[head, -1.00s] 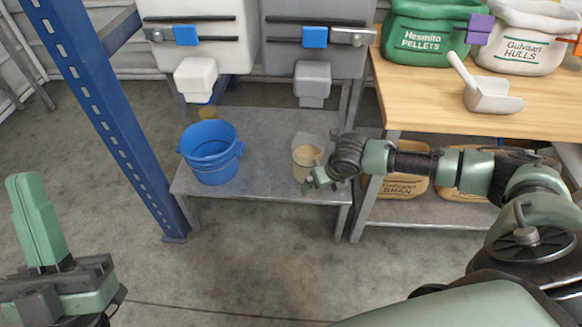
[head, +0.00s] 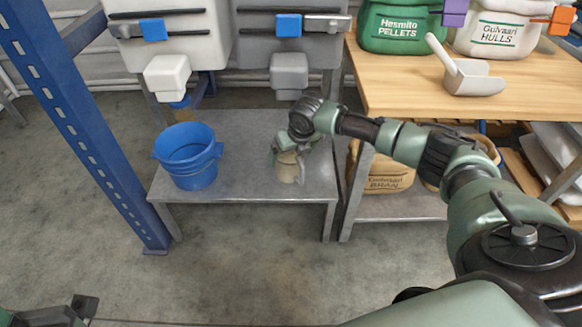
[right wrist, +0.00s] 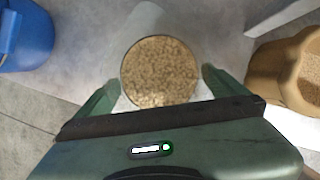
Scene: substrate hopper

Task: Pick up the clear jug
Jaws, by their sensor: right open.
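The clear jug (head: 287,170) stands upright on the low grey metal table, with tan pellets in it. The right wrist view looks down into the jug (right wrist: 160,70). My right gripper (head: 290,153) is at the jug in the head view and hides part of it. In the right wrist view my right gripper (right wrist: 160,84) is open, with one finger on each side of the jug. I cannot tell whether the fingers touch it. Only a small part of my left gripper (head: 62,314) shows at the bottom left; its jaws cannot be judged.
A blue bucket (head: 189,157) stands left of the jug on the metal table (head: 240,188). White (head: 167,75) and grey (head: 289,72) hopper spouts hang behind. A blue post (head: 92,135) rises at left. A wooden table (head: 400,90) carries a scoop (head: 470,78) and sacks.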

